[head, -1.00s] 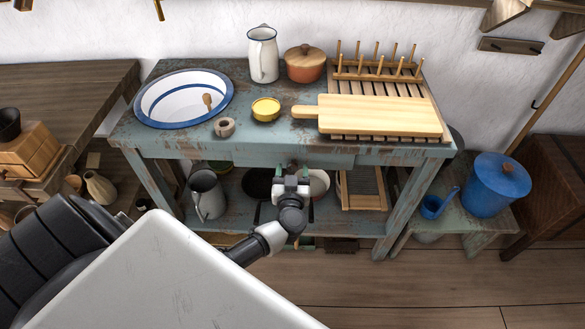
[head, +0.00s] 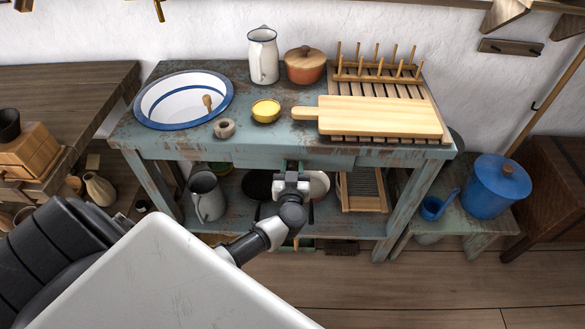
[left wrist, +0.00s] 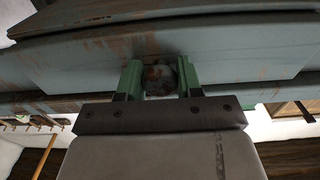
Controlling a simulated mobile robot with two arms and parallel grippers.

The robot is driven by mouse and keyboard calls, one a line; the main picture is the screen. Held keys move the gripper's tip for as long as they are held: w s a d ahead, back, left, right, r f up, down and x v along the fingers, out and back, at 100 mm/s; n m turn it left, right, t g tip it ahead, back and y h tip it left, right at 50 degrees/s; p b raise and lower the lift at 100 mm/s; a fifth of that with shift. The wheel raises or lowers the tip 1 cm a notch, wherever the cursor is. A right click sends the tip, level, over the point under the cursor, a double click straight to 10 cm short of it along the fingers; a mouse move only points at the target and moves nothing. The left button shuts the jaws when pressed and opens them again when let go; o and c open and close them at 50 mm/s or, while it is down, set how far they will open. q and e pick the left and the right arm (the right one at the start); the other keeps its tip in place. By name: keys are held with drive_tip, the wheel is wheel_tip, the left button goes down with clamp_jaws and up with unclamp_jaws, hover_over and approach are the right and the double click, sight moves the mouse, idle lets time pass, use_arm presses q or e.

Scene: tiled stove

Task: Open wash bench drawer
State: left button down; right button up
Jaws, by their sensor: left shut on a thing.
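The wash bench (head: 375,157) is a worn blue-grey wooden table. Its drawer (head: 250,160) sits under the front edge of the top, and I see no clear opening above its front. In the left wrist view the drawer front (left wrist: 240,65) fills the upper part, with scraped brown patches. A round, worn knob (left wrist: 160,78) is on it. My left gripper (head: 291,168) is at the drawer front. In the left wrist view its green fingers (left wrist: 160,84) stand on both sides of the knob and are shut on it. My right gripper is not in view.
On the bench top are a basin (head: 184,98), a yellow bowl (head: 266,111), a jug (head: 263,56), a lidded pot (head: 305,65) and a cutting board (head: 380,116). A grey pitcher (head: 207,196) stands on the lower shelf. A blue pot (head: 496,187) is at right. Floor in front is clear.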

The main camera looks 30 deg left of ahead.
use_arm(q)
drive_tip(key=p+v, duration=0.9)
drive_tip(key=v, duration=1.3)
drive_tip(key=shift+s, duration=0.4)
drive_tip(key=shift+d, duration=0.1)
drive_tip(key=c, duration=0.7)
unclamp_jaws()
drive_tip(key=shift+c, duration=0.2)
drive_tip(key=b+v, duration=0.1)
drive_tip(key=v, duration=0.9)
drive_tip(key=shift+s+d, duration=0.15)
drive_tip(key=shift+s, duration=0.2)
